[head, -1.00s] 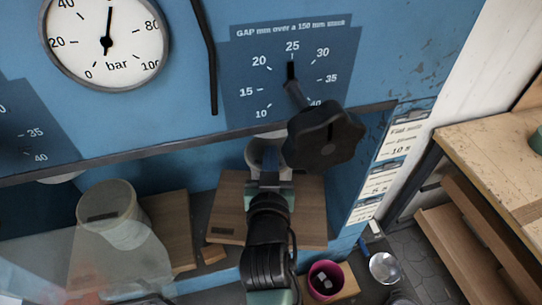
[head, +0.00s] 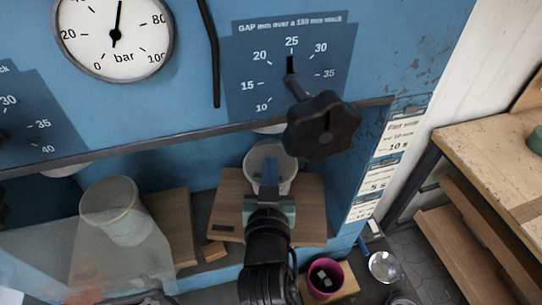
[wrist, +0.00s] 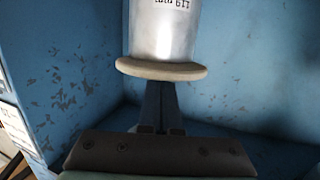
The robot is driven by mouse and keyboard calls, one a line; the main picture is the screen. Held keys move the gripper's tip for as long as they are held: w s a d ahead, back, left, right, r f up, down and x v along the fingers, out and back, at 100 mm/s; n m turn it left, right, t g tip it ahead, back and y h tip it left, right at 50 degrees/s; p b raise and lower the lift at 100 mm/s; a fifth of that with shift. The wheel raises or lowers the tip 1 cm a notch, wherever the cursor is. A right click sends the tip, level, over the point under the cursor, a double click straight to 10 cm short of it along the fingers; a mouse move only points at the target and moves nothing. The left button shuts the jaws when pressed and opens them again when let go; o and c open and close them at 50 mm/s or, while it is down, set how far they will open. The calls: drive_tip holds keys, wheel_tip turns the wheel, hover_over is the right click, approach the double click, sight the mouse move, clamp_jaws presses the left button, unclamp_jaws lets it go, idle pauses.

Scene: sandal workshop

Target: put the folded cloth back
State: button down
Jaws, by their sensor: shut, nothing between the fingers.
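I cannot make out a folded cloth in either view. My gripper (head: 268,190) is shut and empty, in the recess of the blue press, in front of a pale grey cylinder (head: 270,160) above a wooden block (head: 228,205). In the wrist view the shut fingers (wrist: 159,100) point at a metal cylinder (wrist: 165,30) with a beige pad (wrist: 161,69) at its end. The fingertips are close to the pad; I cannot tell whether they touch it.
A black knob (head: 322,125) juts out just above and right of my gripper. A clear tilted guard (head: 100,255) and a translucent cylinder (head: 112,205) stand left. A pink cup (head: 325,280) is below right. A wooden bench (head: 490,145) stands far right.

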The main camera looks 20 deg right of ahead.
drive_tip(key=shift+s+r, duration=0.2)
drive_tip(key=shift+r, duration=0.1)
drive_tip(key=shift+w, duration=0.15)
drive_tip(key=shift+f, duration=0.15)
drive_tip(key=f+b+v, duration=0.2)
drive_tip(key=b+v, duration=0.1)
drive_tip(key=v, duration=0.9)
drive_tip(key=shift+r+b, duration=0.3)
drive_tip(key=shift+b, duration=0.1)
